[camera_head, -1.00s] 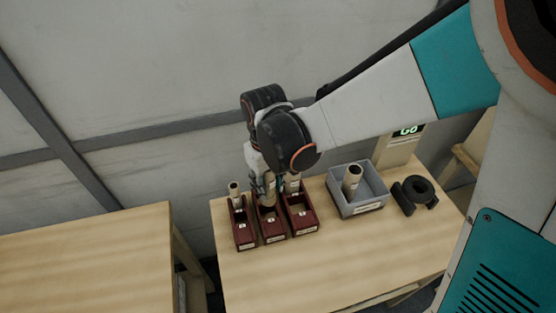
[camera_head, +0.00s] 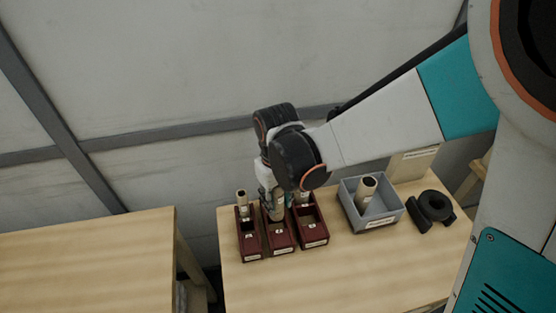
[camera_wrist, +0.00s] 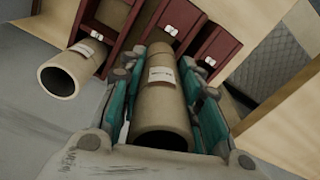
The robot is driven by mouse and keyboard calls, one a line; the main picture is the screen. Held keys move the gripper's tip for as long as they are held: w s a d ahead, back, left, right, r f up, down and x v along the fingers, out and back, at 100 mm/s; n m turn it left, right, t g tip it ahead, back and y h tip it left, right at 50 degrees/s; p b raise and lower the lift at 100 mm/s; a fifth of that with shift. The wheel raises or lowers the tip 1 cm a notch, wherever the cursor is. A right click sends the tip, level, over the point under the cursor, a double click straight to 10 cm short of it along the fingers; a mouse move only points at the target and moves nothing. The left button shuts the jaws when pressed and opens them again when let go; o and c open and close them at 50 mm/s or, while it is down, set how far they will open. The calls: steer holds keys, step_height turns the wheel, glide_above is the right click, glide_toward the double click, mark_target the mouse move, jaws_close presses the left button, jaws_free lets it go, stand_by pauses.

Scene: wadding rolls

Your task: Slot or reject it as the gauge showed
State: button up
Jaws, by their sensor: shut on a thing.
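My gripper (camera_head: 271,201) is shut on a tan roll (camera_head: 277,213) over the middle dark red rack (camera_head: 281,246). In the wrist view the roll (camera_wrist: 160,105) lies between the teal fingers, with a white label and its open end towards the camera. Its far end meets the middle rack (camera_wrist: 157,22); how deep it sits, I cannot tell. The left rack (camera_head: 249,249) has an upright roll (camera_head: 241,199) at its back. The right rack (camera_head: 315,239) has a roll (camera_head: 303,199) partly hidden by my gripper. A grey bin (camera_head: 380,221) holds one roll (camera_head: 366,189).
A black ring-shaped thing (camera_head: 434,206) lies right of the bin. A beige labelled box (camera_head: 413,164) stands behind. The table front (camera_head: 330,275) is bare. Another wooden table (camera_head: 85,255) stands left across a gap.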

mark_target(276, 215)
steer(key=shift+f+b, duration=3)
steer(key=shift+f, duration=0.8)
steer(key=o, duration=1.1)
